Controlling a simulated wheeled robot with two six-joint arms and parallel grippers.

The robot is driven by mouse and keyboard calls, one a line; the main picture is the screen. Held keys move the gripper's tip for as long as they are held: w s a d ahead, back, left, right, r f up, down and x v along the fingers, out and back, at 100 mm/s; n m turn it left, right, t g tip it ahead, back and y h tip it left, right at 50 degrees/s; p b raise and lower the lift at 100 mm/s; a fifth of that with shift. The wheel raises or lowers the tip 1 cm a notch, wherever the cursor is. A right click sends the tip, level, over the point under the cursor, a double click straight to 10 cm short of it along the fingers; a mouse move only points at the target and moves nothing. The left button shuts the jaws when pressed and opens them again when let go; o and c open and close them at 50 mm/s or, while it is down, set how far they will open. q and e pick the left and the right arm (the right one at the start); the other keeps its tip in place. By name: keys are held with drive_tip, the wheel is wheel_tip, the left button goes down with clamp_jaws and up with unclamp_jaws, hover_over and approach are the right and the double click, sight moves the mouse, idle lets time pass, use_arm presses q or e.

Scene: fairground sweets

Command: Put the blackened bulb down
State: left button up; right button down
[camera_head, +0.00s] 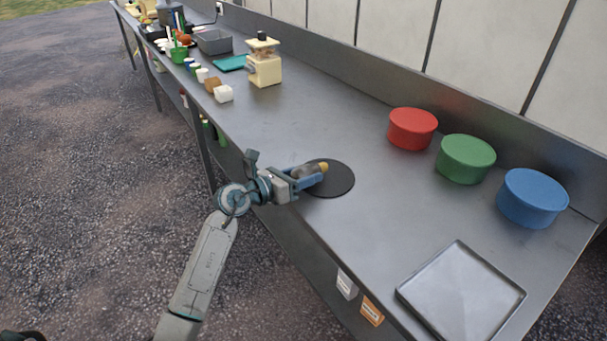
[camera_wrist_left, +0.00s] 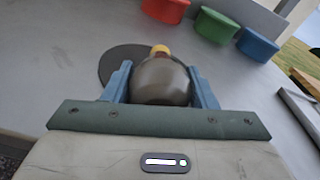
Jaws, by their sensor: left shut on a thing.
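The blackened bulb (camera_wrist_left: 160,83) is dark grey-brown with a yellow-gold base. In the left wrist view it lies between the two blue fingers of my left gripper (camera_wrist_left: 161,85), which is shut on it. In the head view the bulb (camera_head: 323,167) shows only in part, its gold end pointing away from the gripper (camera_head: 312,177). It is over a round black mat (camera_head: 340,184) on the steel counter; I cannot tell whether it touches the mat. The mat also shows behind the bulb in the left wrist view (camera_wrist_left: 113,62).
Red (camera_head: 412,129), green (camera_head: 465,159) and blue (camera_head: 532,198) round tubs stand along the back of the counter (camera_head: 300,120). A grey square tray (camera_head: 461,294) lies at the front right. A cream machine (camera_head: 264,65) and small containers stand farther left. Counter around the mat is clear.

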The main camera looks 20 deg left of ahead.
use_arm(q)
drive_tip(key=shift+f, duration=0.1)
use_arm(e)
drive_tip(key=shift+f, duration=0.1)
use_arm(q)
drive_tip(key=o, duration=0.8)
drive_tip(key=shift+c, duration=0.2)
use_arm(e)
drive_tip(key=shift+w+r, duration=0.3)
use_arm(q)
drive_tip(key=shift+s+a, duration=0.4)
drive_tip(key=shift+s, duration=0.05)
drive_tip(key=b+v, duration=0.2)
drive_tip(key=v, duration=0.8)
drive_tip(key=shift+s+a+r, duration=0.15)
drive_tip(key=shift+s+r, duration=0.1)
drive_tip(key=shift+s, duration=0.1)
use_arm(e)
drive_tip(key=shift+w+a+r, duration=0.15)
drive_tip(key=shift+w+r, duration=0.6)
drive_tip(key=shift+r, duration=0.3)
drive_tip(key=shift+w+a+r, duration=0.15)
drive_tip(key=shift+w+r, duration=0.55)
drive_tip(key=shift+r, duration=0.35)
